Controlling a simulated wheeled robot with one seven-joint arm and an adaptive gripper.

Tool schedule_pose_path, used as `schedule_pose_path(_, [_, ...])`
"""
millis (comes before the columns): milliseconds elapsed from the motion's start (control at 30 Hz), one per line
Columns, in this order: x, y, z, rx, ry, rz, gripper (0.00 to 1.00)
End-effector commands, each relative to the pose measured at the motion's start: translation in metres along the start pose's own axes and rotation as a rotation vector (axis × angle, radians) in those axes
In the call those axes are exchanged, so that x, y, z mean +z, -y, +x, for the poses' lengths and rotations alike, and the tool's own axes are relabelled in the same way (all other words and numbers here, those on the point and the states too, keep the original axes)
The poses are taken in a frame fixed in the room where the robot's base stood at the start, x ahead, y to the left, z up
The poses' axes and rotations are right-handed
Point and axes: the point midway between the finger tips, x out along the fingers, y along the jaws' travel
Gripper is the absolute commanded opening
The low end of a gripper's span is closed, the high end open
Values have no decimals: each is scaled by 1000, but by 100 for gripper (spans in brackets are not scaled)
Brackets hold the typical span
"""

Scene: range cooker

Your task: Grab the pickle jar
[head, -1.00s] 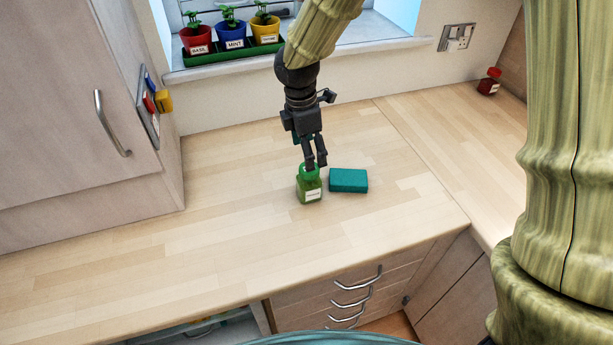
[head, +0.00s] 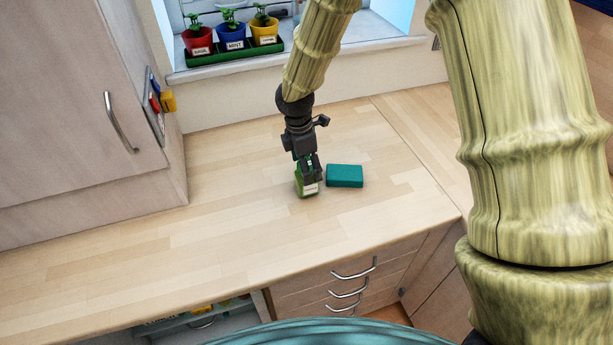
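The pickle jar (head: 307,188) is a small green jar with a white label, upright on the wooden worktop (head: 220,230). My gripper (head: 310,172) is directly above it in the head view, pointing down, with its fingers over the jar's top. The fingers hide the lid and the upper part of the jar. I cannot tell whether the fingers touch the jar or have closed on it.
A teal block (head: 345,176) lies close to the right of the jar. A tall cupboard (head: 70,100) stands at the left. Several potted herbs in a green tray (head: 205,60) sit on the windowsill behind. The worktop left of the jar is clear.

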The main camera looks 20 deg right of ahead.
Motion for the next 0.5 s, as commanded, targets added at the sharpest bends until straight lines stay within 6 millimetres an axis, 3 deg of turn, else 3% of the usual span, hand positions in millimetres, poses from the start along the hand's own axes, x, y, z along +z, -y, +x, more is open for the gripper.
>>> schedule_pose_path(200, [0, 0, -1, 1, 0, 0, 75])
schedule_pose_path(500, [0, 0, 0, 1, 0, 0, 20])
